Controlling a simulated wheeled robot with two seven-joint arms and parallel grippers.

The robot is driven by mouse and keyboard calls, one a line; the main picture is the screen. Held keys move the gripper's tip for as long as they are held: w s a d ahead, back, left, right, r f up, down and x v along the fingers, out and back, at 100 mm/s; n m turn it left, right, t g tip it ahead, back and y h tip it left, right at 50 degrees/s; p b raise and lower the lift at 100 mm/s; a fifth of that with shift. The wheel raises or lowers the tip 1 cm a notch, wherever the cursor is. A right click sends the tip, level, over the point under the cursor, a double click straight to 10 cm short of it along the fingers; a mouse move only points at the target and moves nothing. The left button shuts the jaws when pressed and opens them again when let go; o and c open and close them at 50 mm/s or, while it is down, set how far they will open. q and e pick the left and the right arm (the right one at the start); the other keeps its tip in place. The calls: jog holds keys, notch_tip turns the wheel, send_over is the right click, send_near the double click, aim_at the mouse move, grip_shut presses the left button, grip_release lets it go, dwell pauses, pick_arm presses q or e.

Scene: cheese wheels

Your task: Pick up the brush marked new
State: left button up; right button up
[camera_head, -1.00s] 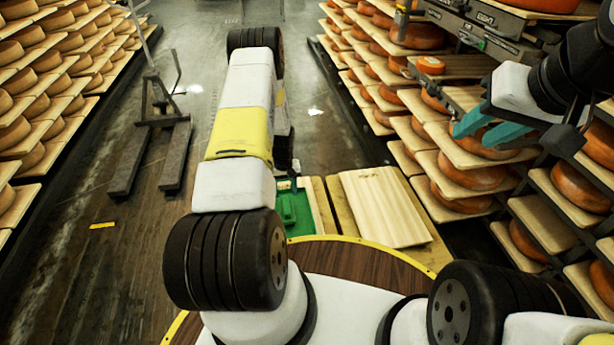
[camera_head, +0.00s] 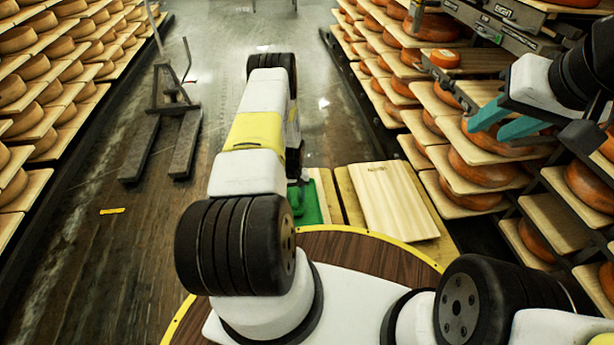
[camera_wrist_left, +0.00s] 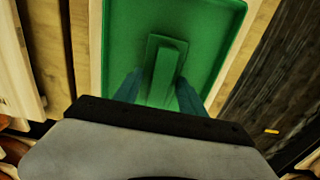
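A green block-shaped brush (camera_wrist_left: 165,65) lies in a green tray (camera_wrist_left: 215,25) in the left wrist view. I can read no marking on it. My left gripper (camera_wrist_left: 158,92) is open, with one teal finger on each side of the brush's near part; I cannot tell whether they touch it. In the head view the green tray (camera_head: 310,208) shows beside my left forearm, which hides much of the tray and my left gripper. My right gripper (camera_head: 507,122) is open and empty at the right, in front of the cheese shelves.
A pale wooden board (camera_head: 390,200) lies right of the tray. Shelves of cheese wheels (camera_head: 485,170) line the right, with more cheese racks (camera_head: 40,95) at the left. A pallet truck (camera_head: 165,125) stands on the floor at the left. The aisle floor between is mostly clear.

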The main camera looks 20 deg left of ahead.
aim_at(294, 196)
pick_arm(q)
grip_shut()
jog(key=shift+r, duration=0.15)
jog(key=shift+r, duration=0.25)
notch_tip(294, 196, up, 3)
jog(key=shift+s+d, duration=0.1)
jog(key=shift+s, duration=0.05)
jog(key=s+d, duration=0.3)
jog(key=s, duration=0.4)
jog(key=s+d+r, duration=0.1)
jog(key=s+d, duration=0.2)
jog(key=s, duration=0.4)
jog(key=shift+s+r, duration=0.15)
jog(key=shift+s, duration=0.05)
